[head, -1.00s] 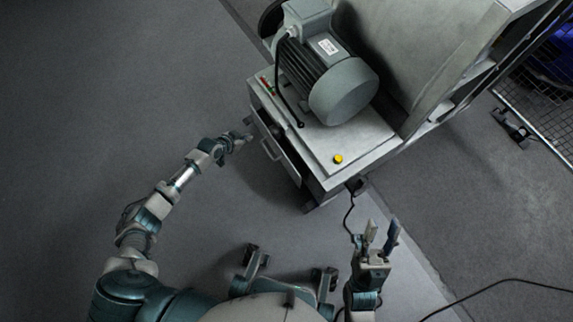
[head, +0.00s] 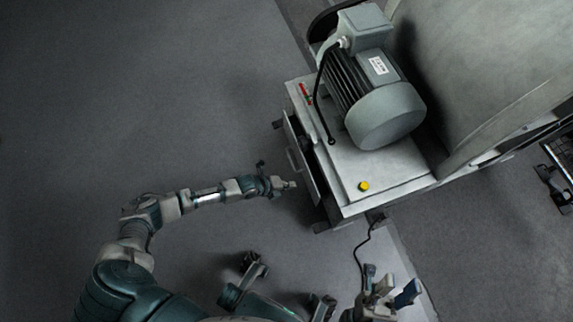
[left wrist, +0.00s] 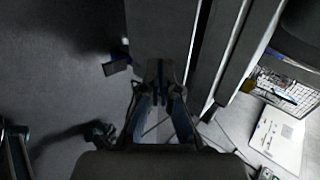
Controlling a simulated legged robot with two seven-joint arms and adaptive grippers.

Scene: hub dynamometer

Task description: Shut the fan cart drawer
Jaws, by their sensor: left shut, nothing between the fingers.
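The fan cart (head: 390,190) stands right of centre in the head view, carrying a grey motor. Its drawer (head: 303,158) is on the cart's left side and stands out a little from the body, with a bar handle on its front. My left gripper (head: 291,184) is shut and empty beside the drawer front, close to its lower end; I cannot tell whether it touches. In the left wrist view the shut fingers (left wrist: 160,72) point toward a dark panel, with pale cart edges to the right. My right gripper (head: 394,288) is open and empty below the cart.
A yellow button (head: 363,186) is on the cart top. A black cable (head: 360,250) hangs from the cart's lower corner toward my right gripper. A large grey housing (head: 480,70) rises behind the motor. The floor on the left is clear.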

